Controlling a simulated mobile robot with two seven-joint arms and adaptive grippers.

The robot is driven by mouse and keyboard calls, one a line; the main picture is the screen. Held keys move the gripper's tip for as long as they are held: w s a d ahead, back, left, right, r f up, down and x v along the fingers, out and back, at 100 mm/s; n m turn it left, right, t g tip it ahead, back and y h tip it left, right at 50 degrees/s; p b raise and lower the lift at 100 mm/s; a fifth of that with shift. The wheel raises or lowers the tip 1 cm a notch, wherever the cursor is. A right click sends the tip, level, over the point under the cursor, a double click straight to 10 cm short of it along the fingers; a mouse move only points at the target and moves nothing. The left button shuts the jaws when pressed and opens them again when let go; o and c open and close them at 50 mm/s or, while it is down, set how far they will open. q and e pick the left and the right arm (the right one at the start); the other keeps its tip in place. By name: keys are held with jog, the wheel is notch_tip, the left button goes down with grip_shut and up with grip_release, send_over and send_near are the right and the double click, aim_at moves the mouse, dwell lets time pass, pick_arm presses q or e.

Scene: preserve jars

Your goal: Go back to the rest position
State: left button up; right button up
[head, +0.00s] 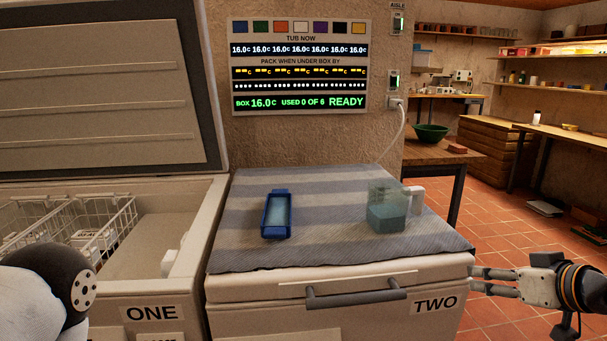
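My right gripper (477,281) is at the right edge of the head view, beside the right front corner of the chest freezer marked TWO (260,290). Its fingers point left with a gap between them, and nothing is held. I cannot tell whether the fingertips touch the freezer or only overlap it in the picture. Part of my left arm (45,290) shows at the lower left, in front of the freezer marked ONE (180,305). My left gripper is out of the picture.
A blue tub (277,231) and a clear jug (387,220) of bluish liquid stand on the striped cloth (330,250) over freezer TWO. Freezer ONE's lid (100,90) is up, with wire baskets (70,220) inside. Tiled floor (515,225) is open at right.

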jog(key=s+a+f+g, duration=0.3)
jog(key=a+f, duration=0.2)
jog(key=f, duration=0.5)
jog(key=s+a+f+m+g+h, duration=0.1)
jog(key=s+a+f+g, duration=0.2)
jog(key=s+f, duration=0.5)
jog(key=s+a+f+m+g, duration=0.1)
jog(key=s+a+f+g, duration=0.3)
jog(key=s, duration=0.6)
jog(key=s+a+f+g, duration=0.1)
jog(key=s+f, duration=0.1)
jog(key=s, duration=0.6)
jog(key=s+a+f+g+h, duration=0.1)
jog(key=s+f, duration=0.2)
jog(key=s, duration=0.4)
jog(key=shift+s+a+g, duration=0.2)
jog(key=shift+s+g, duration=0.15)
jog(key=shift+g, duration=0.05)
